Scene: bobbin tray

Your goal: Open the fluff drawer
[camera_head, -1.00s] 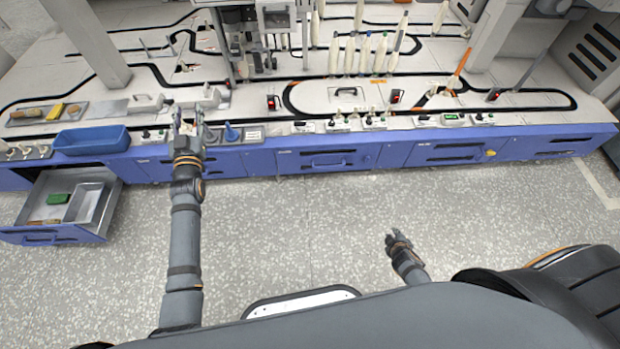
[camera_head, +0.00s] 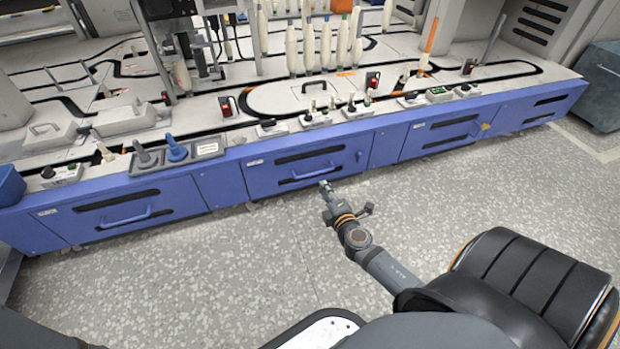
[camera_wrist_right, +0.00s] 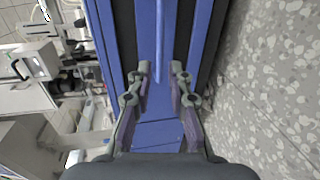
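The blue counter front holds several drawers, and no readable label shows which is the fluff drawer. My right gripper (camera_head: 325,186) is at the middle drawer (camera_head: 290,166), close to its blue bar handle (camera_head: 314,173). That drawer is shut. In the right wrist view my right gripper (camera_wrist_right: 161,68) is open, its fingers spread. The handle bar (camera_wrist_right: 159,40) runs in line with the gap between the fingertips. I cannot tell whether they touch it. My left gripper is out of view.
A shut drawer (camera_head: 122,221) is at left and another (camera_head: 447,134) at right. The worktop carries white bobbins (camera_head: 325,45), blue pegs (camera_head: 176,149) and a blue bin (camera_head: 8,184) at the left edge. Speckled floor (camera_head: 200,285) in front is clear.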

